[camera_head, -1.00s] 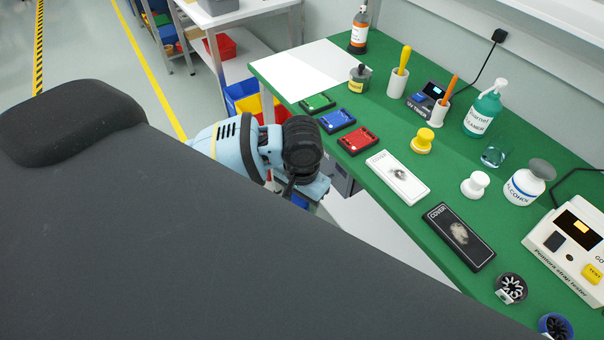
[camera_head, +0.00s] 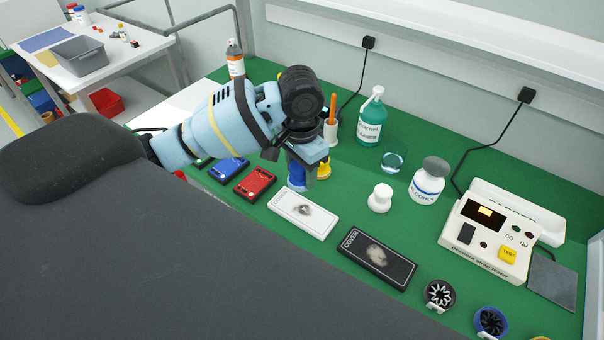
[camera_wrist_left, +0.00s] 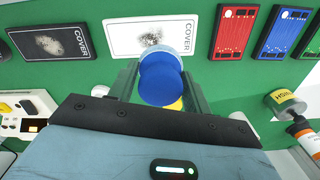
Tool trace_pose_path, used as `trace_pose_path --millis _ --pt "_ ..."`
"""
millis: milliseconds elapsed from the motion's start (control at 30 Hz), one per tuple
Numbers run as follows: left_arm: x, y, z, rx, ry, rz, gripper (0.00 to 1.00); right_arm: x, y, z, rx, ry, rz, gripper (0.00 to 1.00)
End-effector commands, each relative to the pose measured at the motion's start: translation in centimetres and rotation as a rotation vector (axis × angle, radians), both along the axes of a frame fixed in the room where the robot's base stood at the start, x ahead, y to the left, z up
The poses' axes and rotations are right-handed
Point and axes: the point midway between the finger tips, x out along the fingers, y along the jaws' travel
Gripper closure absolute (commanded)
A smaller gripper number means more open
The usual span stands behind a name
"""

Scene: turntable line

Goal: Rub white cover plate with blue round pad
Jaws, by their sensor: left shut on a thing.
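The white cover plate (camera_head: 290,216) lies flat on the green bench, with a dark smudge near its middle. It also shows at the top of the left wrist view (camera_wrist_left: 120,40). My left gripper (camera_head: 303,158) is shut on the blue round pad (camera_head: 296,177), which shows between the fingers in the left wrist view (camera_wrist_left: 160,85). The pad is at the plate's back edge in the head view; I cannot tell whether it touches the plate. The pad's underside is hidden. My right gripper is not in view.
A black cover plate (camera_head: 350,245) with a pale smudge lies to the right. Red (camera_head: 255,184) and blue (camera_head: 228,167) modules lie left.

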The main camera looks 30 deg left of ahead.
Motion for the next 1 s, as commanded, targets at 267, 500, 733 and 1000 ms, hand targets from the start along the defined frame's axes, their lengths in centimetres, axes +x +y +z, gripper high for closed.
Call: trace_pose_path --millis 267,500,733,1000 --pt "0.0 0.0 -0.9 -0.001 0.001 0.001 0.69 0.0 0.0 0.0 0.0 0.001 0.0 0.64" --pt "0.0 0.0 -3.0 0.001 0.002 0.002 0.69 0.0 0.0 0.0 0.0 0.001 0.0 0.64" --pt "0.0 0.0 -4.6 0.001 0.002 0.002 0.69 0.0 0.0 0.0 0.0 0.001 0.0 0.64" --pt "0.0 0.0 -5.1 0.0 0.0 0.002 0.69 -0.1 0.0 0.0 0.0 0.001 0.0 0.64"
